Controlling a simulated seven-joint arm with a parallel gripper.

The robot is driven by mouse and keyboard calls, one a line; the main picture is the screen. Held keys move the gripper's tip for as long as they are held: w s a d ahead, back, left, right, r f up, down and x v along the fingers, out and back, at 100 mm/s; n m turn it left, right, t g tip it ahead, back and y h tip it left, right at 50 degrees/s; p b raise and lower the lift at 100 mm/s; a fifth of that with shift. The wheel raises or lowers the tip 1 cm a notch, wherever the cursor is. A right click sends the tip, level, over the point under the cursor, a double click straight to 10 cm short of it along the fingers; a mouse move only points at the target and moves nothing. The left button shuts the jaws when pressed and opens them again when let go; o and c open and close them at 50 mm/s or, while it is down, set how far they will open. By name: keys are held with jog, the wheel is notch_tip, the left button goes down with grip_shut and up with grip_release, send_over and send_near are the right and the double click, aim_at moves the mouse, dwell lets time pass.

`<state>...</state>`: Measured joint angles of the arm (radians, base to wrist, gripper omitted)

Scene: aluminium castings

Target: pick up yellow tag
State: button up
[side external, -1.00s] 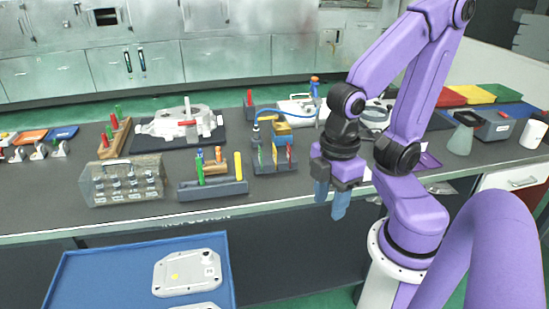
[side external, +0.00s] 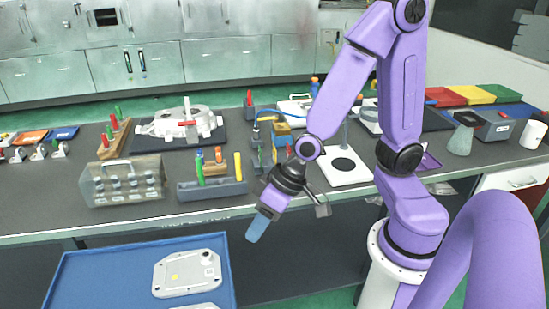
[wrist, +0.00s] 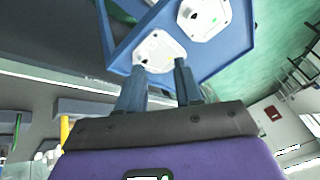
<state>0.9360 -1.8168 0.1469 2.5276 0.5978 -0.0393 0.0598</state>
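A small yellow tag (side external: 174,277) lies on a pale grey casting (side external: 188,273) in the blue tray (side external: 95,280) at the bottom left of the side external view. My gripper (side external: 258,230) hangs in front of the bench edge, up and to the right of this casting, tilted with its fingers pointing down. In the wrist view, my gripper (wrist: 160,72) has its two fingers apart with nothing between them. Beyond the fingertips are the tray (wrist: 228,48) and two castings, one near (wrist: 160,52) and one farther (wrist: 205,18). I cannot make out the tag clearly there.
The bench front edge (side external: 130,232) runs behind my gripper. On the bench stand a grey holder with upright coloured tools (side external: 212,187), a clear case (side external: 125,182) and a white plate with a dark disc (side external: 342,167). Open space lies between my gripper and the tray.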

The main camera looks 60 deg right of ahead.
jog(key=w+d+f+m+t+h, duration=0.2)
jog(key=w+d+f+m+t, duration=0.15)
jog(key=w, duration=0.25)
jog(key=m+t+h, duration=0.3)
jog(key=m+h, duration=0.5)
jog(key=h, duration=0.4)
send_near(274, 157)
jog(key=s+a+r, duration=0.3)
jog(key=a+r, duration=0.1)
jog(key=r, duration=0.1)
jog(key=shift+g, duration=0.25)
jog(key=shift+d+r+x, duration=0.15)
jog(key=shift+x, duration=2.75)
jog(key=shift+d+r+x, duration=0.1)
jog(key=shift+x, duration=2.8)
jog(key=shift+d+r+x, duration=0.15)
jog(key=shift+x, duration=2.75)
jog(key=shift+s, duration=0.2)
grip_shut()
